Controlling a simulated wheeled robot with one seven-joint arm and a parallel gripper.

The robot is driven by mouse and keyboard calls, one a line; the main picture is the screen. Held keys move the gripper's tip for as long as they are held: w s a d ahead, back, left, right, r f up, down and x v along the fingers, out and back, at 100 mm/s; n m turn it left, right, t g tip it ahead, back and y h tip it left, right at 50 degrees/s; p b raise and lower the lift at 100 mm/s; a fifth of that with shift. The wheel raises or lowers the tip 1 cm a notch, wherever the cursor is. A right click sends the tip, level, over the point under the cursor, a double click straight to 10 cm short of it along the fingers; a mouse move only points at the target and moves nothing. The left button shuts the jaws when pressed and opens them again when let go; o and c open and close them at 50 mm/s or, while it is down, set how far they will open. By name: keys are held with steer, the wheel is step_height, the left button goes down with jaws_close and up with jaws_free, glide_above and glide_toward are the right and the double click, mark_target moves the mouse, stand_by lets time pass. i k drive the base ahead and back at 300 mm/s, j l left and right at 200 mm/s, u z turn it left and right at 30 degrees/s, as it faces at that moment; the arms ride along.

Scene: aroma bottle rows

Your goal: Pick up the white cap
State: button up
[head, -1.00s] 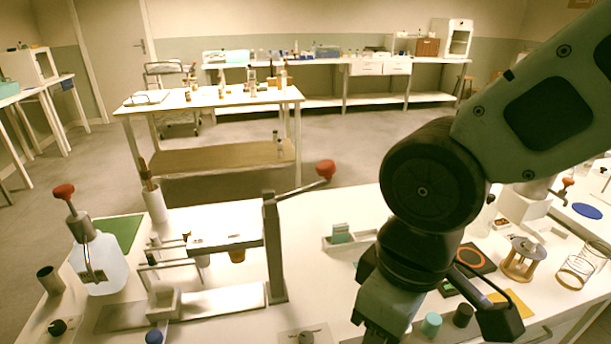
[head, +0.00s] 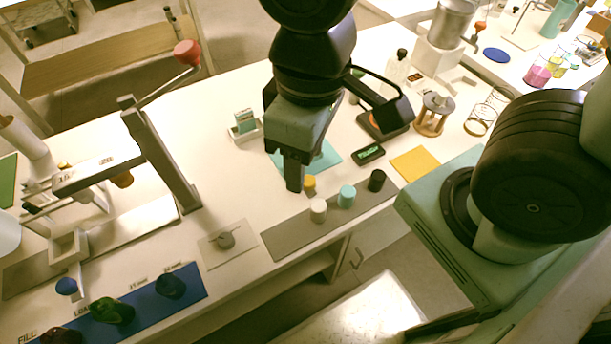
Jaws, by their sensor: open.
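The white cap (head: 318,210) stands on a grey strip (head: 283,238) along the front edge of the bench, at the left of a row with a teal cap (head: 346,196) and a black cap (head: 377,180). My gripper (head: 294,184) points down just behind and left of the white cap, apart from it in the picture. It is open with nothing visible in it. Its fingers overlap in this view, so the gap between them is hidden. A yellow cap (head: 309,184) shows right beside the fingertips, partly hidden.
A lever press (head: 160,155) with a red knob stands on the left. A blue mat (head: 135,310) holds dark pieces at front left. A wooden stand (head: 433,115) and yellow sheet (head: 415,164) are right.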

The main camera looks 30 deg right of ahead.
mark_target(318, 206)
steer(key=k+z, duration=0.25)
steer(key=k, duration=0.25)
steer(key=k+l+z, duration=0.3)
steer(key=k, duration=0.2)
steer(key=j, duration=0.1)
